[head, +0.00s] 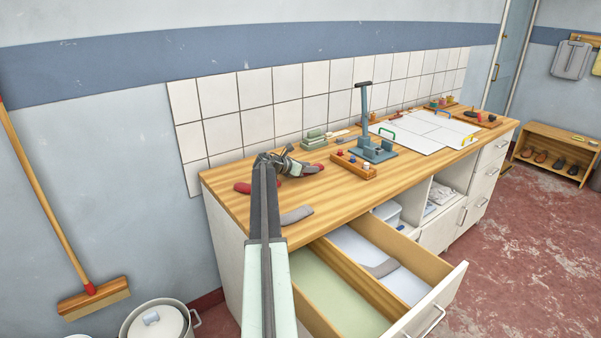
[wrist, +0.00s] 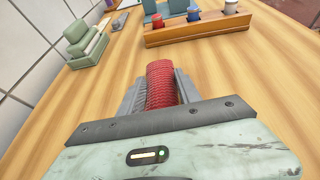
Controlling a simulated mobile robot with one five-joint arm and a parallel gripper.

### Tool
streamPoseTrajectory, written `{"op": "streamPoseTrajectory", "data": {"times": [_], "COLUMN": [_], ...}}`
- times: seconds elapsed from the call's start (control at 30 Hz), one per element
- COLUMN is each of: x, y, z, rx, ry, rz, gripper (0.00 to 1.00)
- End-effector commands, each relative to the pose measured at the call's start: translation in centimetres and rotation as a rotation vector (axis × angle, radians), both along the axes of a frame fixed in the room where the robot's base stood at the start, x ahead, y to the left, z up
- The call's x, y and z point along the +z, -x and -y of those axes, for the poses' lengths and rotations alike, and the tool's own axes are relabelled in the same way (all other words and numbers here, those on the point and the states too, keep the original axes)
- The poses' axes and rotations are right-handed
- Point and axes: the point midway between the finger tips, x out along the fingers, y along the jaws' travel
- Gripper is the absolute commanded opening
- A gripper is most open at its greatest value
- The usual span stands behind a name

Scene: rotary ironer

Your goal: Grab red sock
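In the wrist view a red ribbed sock (wrist: 161,84) lies between the two fingers of my gripper (wrist: 163,80). It fills the space between them with no clear gap on either side, and the fingers look closed on it. Another red piece (head: 243,187) lies on the countertop left of my arm. My arm hides part of the area between them.
A grey sock (head: 297,214) lies near the counter's front edge. An open drawer (head: 330,290) below holds another grey sock (head: 381,268). A wooden rack with small coloured pieces (head: 355,165), a blue stand (head: 372,150) and a green stack (head: 314,139) stand beyond my gripper.

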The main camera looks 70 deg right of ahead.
Motion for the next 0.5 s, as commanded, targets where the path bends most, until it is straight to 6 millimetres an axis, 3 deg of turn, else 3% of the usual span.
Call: {"op": "streamPoseTrajectory", "data": {"times": [0.27,0.5], "x": [0.1,2.2], "y": [-0.1,-0.1], "z": [0.0,-0.1], "rx": [0.001,0.001], "ry": [0.0,0.0], "rz": [0.0,0.0], "gripper": [0.03,0.03]}}
